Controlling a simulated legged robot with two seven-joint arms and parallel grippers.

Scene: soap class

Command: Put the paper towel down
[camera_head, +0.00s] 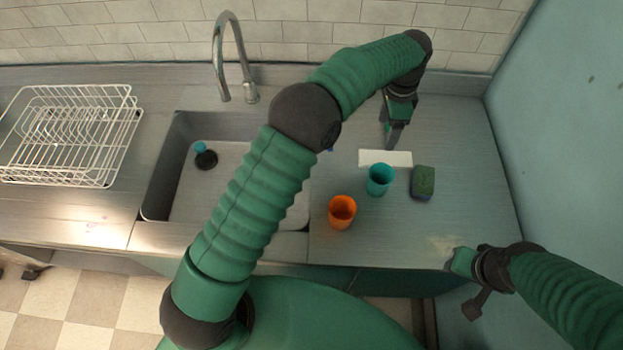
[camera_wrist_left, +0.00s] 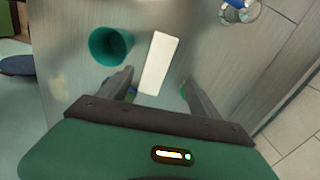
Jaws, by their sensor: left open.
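The paper towel, a flat white rectangle (camera_head: 385,158), lies on the counter behind the teal cup (camera_head: 380,180). In the left wrist view the towel (camera_wrist_left: 160,62) lies flat, its near end showing between my fingers. My left gripper (camera_head: 393,138) points down at the towel's back edge; its jaws (camera_wrist_left: 157,80) are apart with nothing held. I cannot tell the exact gap between fingertips and counter. My right gripper (camera_head: 466,280) is at the counter's front right edge, well away from the towel; its jaws are unclear.
The teal cup also shows in the left wrist view (camera_wrist_left: 110,45). An orange cup (camera_head: 342,211) stands in front, and a green-and-blue sponge (camera_head: 423,182) lies right. The sink (camera_head: 176,150), faucet (camera_head: 232,60) and wire dish rack (camera_head: 70,135) are left. The counter's right side is clear.

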